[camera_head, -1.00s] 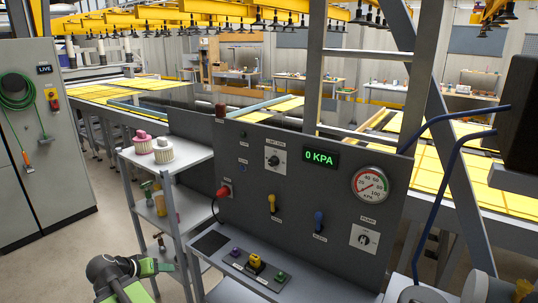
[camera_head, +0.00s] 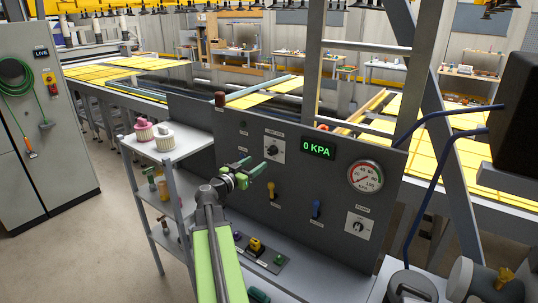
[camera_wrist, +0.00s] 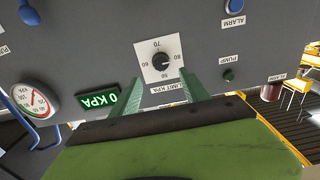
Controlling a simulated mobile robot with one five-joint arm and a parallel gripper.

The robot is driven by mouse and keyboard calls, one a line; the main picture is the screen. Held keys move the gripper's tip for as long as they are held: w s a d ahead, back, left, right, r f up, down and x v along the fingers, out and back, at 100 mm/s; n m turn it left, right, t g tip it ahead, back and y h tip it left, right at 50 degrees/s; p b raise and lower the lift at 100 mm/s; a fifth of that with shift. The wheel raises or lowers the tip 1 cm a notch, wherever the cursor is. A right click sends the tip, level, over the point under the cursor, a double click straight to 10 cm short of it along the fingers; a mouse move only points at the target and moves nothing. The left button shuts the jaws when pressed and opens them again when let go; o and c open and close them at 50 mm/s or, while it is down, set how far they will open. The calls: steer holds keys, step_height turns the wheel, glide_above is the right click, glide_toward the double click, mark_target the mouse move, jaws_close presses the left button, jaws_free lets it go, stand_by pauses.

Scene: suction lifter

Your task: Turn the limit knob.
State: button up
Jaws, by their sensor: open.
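The limit knob (camera_head: 274,149) is a dark round knob on a white square plate, high on the grey control panel (camera_head: 300,185). In the wrist view, which is upside down, the limit knob (camera_wrist: 162,62) sits in a printed scale with a LIMIT KPA label. My gripper (camera_head: 250,165) is raised before the panel, left of and slightly below the knob in the head view. In the wrist view its green fingers (camera_wrist: 161,78) are spread and empty, pointing at the plate on either side. The knob appears still beyond the fingertips, not gripped.
The green display (camera_head: 318,148) reads 0 KPA, beside a round gauge (camera_head: 365,176). A yellow lever (camera_head: 271,191) and a blue lever (camera_head: 316,209) stick out below. A white shelf (camera_head: 180,150) stands left. A pump knob (camera_head: 358,225) is lower right.

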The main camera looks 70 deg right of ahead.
mark_target(271, 153)
steer(key=x, duration=0.9)
steer(key=shift+d, duration=0.25)
jaws_close()
steer(key=shift+s+d, duration=0.1)
steer(key=shift+d, duration=0.05)
